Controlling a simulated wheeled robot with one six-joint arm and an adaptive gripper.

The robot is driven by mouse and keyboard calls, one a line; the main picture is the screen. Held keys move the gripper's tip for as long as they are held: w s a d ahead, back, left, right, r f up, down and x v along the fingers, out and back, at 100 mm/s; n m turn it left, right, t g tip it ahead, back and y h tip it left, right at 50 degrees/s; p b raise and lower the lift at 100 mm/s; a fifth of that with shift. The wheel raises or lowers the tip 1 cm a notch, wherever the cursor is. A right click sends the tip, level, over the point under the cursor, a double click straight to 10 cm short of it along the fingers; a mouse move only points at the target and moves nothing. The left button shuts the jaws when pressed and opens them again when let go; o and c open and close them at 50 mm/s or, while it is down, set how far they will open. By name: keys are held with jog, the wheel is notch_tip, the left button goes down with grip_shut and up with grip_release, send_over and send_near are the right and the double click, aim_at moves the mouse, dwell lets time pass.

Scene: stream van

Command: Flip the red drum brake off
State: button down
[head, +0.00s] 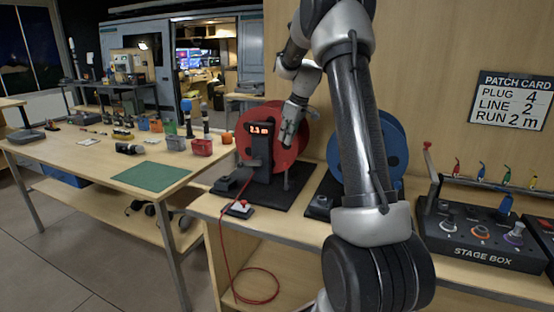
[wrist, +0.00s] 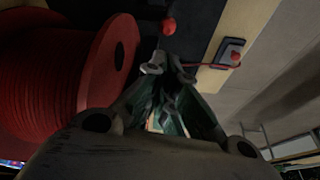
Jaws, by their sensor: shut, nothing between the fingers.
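The red drum (head: 281,128) stands upright on a dark base plate on the bench, with red cable wound on it. In the wrist view the red drum (wrist: 50,80) fills the left side. A red ball knob (wrist: 169,26) shows over the dark base, just beyond my fingertips and apart from them; I cannot tell for sure that it is the brake's handle. My gripper (head: 287,142) is in front of the red drum, beside the display post. In the wrist view my gripper (wrist: 168,70) is shut and empty, pointing toward the knob.
A display post (head: 260,135) stands before the drum. Red cable (head: 226,250) hangs to the lower shelf. A blue drum (head: 391,150) and the stage box (head: 480,235) stand to the right.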

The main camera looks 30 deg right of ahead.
send_over(286, 175)
jog(key=w+a, duration=0.1)
jog(key=w, duration=0.3)
notch_tip(286, 175, down, 9)
jog(key=shift+s+f, duration=0.2)
jog(key=shift+s, duration=0.05)
